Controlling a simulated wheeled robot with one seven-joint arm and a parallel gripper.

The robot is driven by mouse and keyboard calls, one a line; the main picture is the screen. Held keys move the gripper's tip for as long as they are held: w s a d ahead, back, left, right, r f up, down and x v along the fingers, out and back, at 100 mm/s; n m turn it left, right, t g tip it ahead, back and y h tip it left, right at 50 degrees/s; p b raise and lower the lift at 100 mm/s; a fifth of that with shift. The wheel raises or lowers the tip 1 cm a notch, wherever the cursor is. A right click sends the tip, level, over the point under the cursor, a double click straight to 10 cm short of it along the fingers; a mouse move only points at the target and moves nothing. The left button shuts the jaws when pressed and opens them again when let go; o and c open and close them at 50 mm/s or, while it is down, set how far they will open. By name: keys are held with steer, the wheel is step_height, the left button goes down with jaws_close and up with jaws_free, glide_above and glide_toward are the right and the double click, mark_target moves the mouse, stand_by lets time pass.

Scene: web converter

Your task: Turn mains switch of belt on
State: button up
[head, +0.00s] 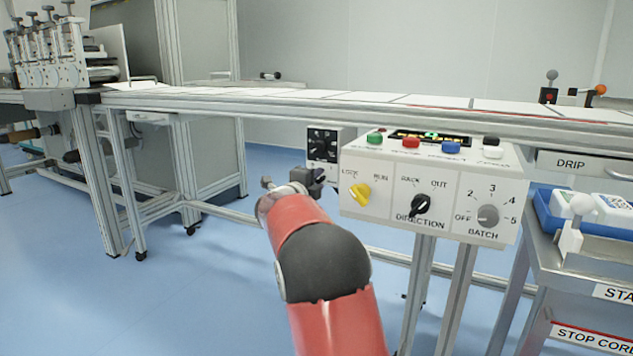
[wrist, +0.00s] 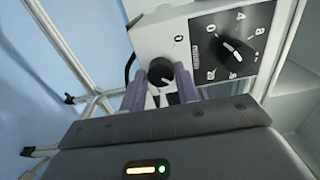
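A small black rotary knob (wrist: 161,72) sits on a light panel in the wrist view, with a "0" printed at its upper right. I take it to be the belt's mains switch; its setting is unclear. My gripper (wrist: 160,80) has its two purple fingers on either side of this knob, spaced apart. I cannot tell whether they touch it. In the head view my gripper (head: 318,178) is just below a small box with a black dial face (head: 322,145), under the belt (head: 300,97). The small knob is not visible in the head view.
A larger numbered black dial (wrist: 236,52) is right of the knob. A control box (head: 430,187) with a yellow selector, direction and batch knobs stands close right of my arm. Aluminium frame legs (head: 185,170) stand left. A steel bench (head: 570,262) is at right.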

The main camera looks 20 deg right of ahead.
steer(key=o, duration=0.3)
steer(key=shift+a, duration=0.1)
steer(key=v, duration=0.7)
steer(key=shift+s+a, duration=0.25)
